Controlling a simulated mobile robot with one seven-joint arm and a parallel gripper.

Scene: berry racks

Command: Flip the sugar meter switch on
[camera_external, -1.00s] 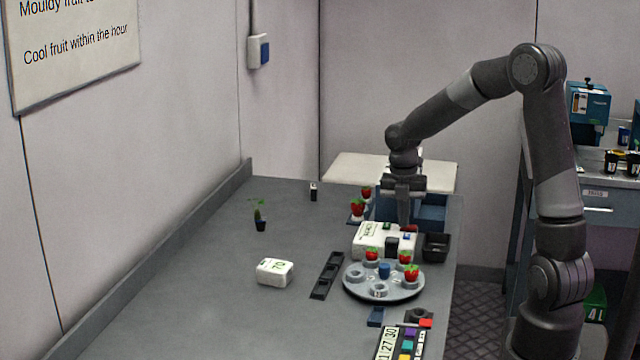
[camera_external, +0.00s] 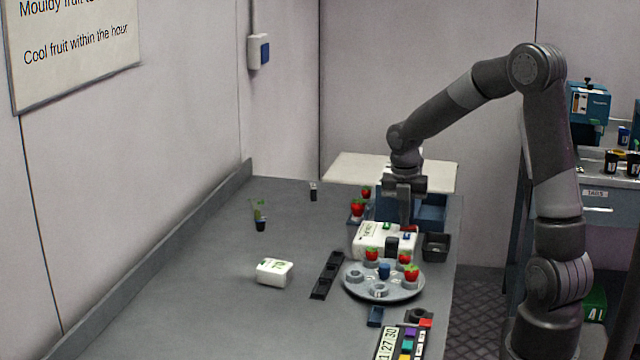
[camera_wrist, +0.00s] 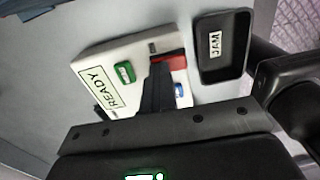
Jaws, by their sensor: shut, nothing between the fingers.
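The sugar meter appears to be the white box (camera_external: 368,246) near the table's right side; no name for it is legible. In the wrist view the white box (camera_wrist: 138,46) has a READY panel (camera_wrist: 97,84), a raised green part (camera_wrist: 124,72), a red part (camera_wrist: 172,61) and a small blue part (camera_wrist: 180,90). My gripper (camera_wrist: 160,72) is shut and empty, pointing down over the box, its tips beside the red part. I cannot tell whether they touch it. The fingers hide part of the box's top.
A round grey plate (camera_external: 347,288) with strawberries and cups stands in front. Strawberries (camera_external: 358,208) and a blue bin (camera_external: 432,211) are behind. The table's left side is mostly clear.

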